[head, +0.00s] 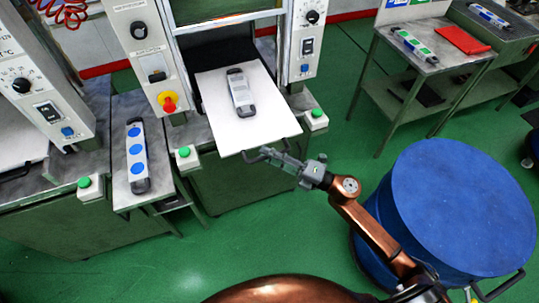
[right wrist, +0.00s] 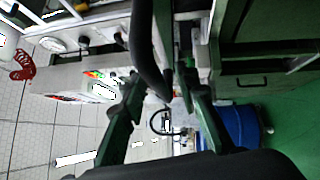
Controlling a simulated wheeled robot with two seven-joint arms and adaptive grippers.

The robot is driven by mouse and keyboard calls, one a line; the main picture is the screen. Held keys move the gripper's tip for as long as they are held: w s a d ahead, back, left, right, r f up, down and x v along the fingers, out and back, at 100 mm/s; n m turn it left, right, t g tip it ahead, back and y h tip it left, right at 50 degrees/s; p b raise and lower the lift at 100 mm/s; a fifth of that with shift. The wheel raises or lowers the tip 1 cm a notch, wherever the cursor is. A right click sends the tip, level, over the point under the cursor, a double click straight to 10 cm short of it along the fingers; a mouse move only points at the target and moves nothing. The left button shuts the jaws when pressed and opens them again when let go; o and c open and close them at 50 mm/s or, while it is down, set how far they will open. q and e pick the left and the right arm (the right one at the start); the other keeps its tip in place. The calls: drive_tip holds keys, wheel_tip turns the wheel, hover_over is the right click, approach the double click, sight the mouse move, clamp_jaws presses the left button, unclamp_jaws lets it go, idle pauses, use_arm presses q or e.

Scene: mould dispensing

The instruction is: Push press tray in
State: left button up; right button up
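The press tray (head: 215,110) is a white plate sticking out of the press opening, with a grey and dark mould (head: 241,93) lying on it. A dark handle (head: 250,157) is at its front edge. My right gripper (head: 268,154) is at the right part of this front edge, close to the handle. In the right wrist view a dark curved bar, seemingly the handle (right wrist: 147,50), comes down between the spread fingers of my right gripper (right wrist: 160,82). The fingers look open, and I cannot tell whether they touch it. My left gripper is not in view.
Press columns with knobs and a red-yellow button (head: 168,102) flank the tray. Green buttons (head: 185,152) sit beside it. A mould with blue discs (head: 137,155) lies on a side table to the left. A blue drum (head: 450,210) stands right of my arm.

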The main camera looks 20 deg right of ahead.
drive_tip(key=shift+c, duration=0.3)
clamp_jaws()
idle(0.3)
